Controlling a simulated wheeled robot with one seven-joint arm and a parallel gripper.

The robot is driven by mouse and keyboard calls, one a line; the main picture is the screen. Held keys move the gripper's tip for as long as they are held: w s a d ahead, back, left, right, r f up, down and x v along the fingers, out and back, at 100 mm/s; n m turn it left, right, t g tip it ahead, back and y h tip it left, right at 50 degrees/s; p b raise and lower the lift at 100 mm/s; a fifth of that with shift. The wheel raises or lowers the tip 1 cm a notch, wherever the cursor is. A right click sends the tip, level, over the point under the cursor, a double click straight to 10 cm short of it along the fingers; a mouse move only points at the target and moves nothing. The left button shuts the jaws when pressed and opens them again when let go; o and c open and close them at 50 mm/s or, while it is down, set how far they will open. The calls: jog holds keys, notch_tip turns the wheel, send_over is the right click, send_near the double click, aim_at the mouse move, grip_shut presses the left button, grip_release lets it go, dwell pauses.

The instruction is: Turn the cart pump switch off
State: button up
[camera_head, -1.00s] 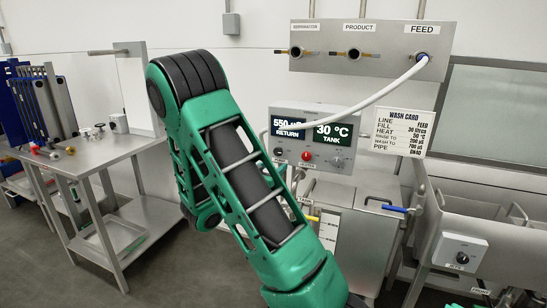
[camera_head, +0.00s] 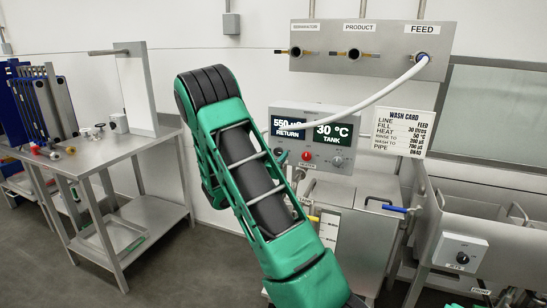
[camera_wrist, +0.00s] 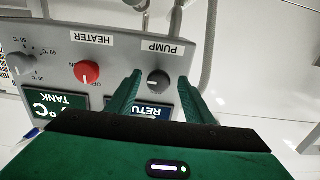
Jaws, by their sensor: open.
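The cart pump switch (camera_wrist: 158,80) is a dark round knob under the PUMP label (camera_wrist: 163,47) on the grey control panel (camera_wrist: 115,62), seen upside down in the wrist view. Its pointer setting is too small to tell. My gripper (camera_wrist: 159,72) is open, with one green finger on each side of the knob in that view. I cannot tell whether the fingers touch it. In the head view my arm covers much of the space just left of the panel (camera_head: 350,165), and my gripper is not clearly made out there.
A red heater knob (camera_wrist: 87,72) sits beside the pump knob, with a grey temperature dial (camera_wrist: 22,62) beyond. The display (camera_head: 332,134) reads 30 °C. A white hose (camera_head: 375,98) runs in front of the panel to FEED. A steel table (camera_head: 110,158) stands left.

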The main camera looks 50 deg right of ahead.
jog(key=shift+w+d, duration=0.1)
jog(key=shift+d, duration=0.1)
jog(key=c, duration=1)
